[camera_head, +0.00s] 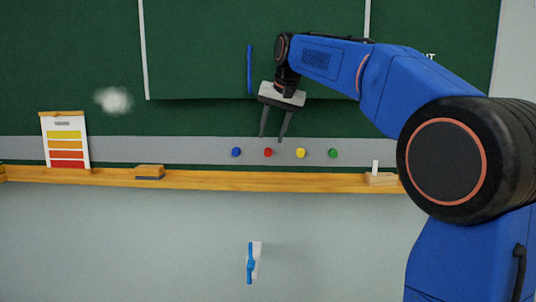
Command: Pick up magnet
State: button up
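Several round magnets sit in a row on the grey strip below the green chalkboard: blue (236,152), red (268,153), yellow (300,153) and green (333,153). My gripper (274,138) points down in front of the board. Its two dark fingers are apart with nothing seen between them. In the picture the fingertips are just above the red magnet, one to its upper left and one to its upper right. I cannot tell how far the fingers are from the strip in depth.
A wooden ledge (225,180) runs under the strip. It carries a colour chart (66,141), an eraser (149,172) and a chalk holder (380,179). A blue vertical bar (249,70) is on the board. A blue-and-white item (252,262) is on the wall below.

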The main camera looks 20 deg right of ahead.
aim_at(268, 153)
jog(key=shift+s+x, duration=0.15)
jog(key=shift+x, duration=1.45)
jog(key=shift+s+x, duration=0.1)
jog(key=shift+x, duration=1.55)
jog(key=shift+d+f, duration=0.15)
jog(key=shift+d, duration=0.05)
jog(key=c, duration=0.9)
